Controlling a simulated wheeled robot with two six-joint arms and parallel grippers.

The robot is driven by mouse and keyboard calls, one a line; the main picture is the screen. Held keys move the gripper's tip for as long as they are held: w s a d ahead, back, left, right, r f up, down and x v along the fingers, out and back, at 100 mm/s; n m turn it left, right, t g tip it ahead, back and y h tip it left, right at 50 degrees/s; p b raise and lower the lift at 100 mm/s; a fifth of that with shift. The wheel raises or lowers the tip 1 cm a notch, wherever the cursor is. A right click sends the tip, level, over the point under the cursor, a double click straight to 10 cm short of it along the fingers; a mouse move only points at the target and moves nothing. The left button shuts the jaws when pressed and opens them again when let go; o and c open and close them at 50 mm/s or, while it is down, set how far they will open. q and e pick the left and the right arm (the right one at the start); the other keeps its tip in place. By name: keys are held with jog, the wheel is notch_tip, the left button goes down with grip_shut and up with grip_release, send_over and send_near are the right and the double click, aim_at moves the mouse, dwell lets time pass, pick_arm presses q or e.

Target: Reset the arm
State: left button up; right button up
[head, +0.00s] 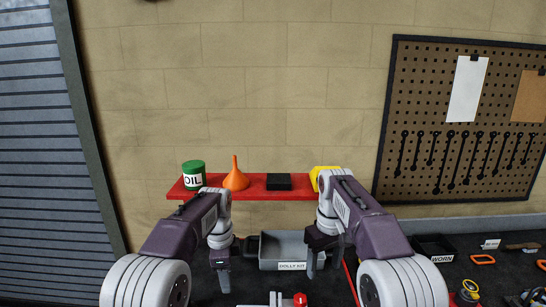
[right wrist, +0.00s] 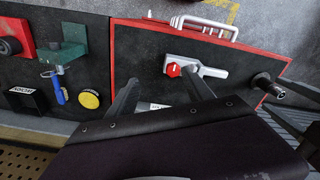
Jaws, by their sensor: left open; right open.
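A silver metal piece with a red knob (head: 299,299) shows at the bottom edge of the head view, partly cut off. In the right wrist view the silver piece (right wrist: 210,71) lies on a dark red-edged surface, its red knob (right wrist: 173,70) on its left end.
A red shelf (head: 255,193) on the wall holds a green oil can (head: 194,174), an orange funnel (head: 236,180) and a black box (head: 278,182). A WORN bin (head: 436,248) stands at the right. A silver handle (right wrist: 205,27) lies across the surface's far edge.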

pick_arm(q)
jog(key=s+a+f+n, duration=0.1)
jog(key=s+f+n, duration=0.3)
jog(key=s, duration=0.3)
jog(key=s+a+f+n+b, duration=0.1)
jog(key=s+a+f+n, duration=0.1)
jog(key=s+f+n, duration=0.3)
jog(key=s+a+f+n+b, duration=0.1)
jog(key=s+f+n, duration=0.3)
jog(key=s+n, duration=0.4)
jog(key=s+a, duration=0.1)
jog(key=s, duration=0.2)
jog(key=shift+s+f, duration=0.15)
jog(key=shift+s, duration=0.1)
pick_arm(e)
jog(key=s+d+f+m, duration=0.2)
jog(key=s+f, duration=0.7)
jog(key=s, duration=0.2)
jog(key=s+d+f+m, duration=0.2)
jog(key=s+f+m, duration=0.1)
jog(key=s+f, duration=0.6)
jog(key=shift+s+d+t, duration=0.2)
jog(key=shift+s+t, duration=0.1)
jog(key=shift+s, duration=0.95)
pick_arm(q)
jog(key=shift+s, duration=0.15)
pick_arm(e)
jog(key=shift+s, duration=0.15)
pick_arm(q)
jog(key=shift+c, duration=0.3)
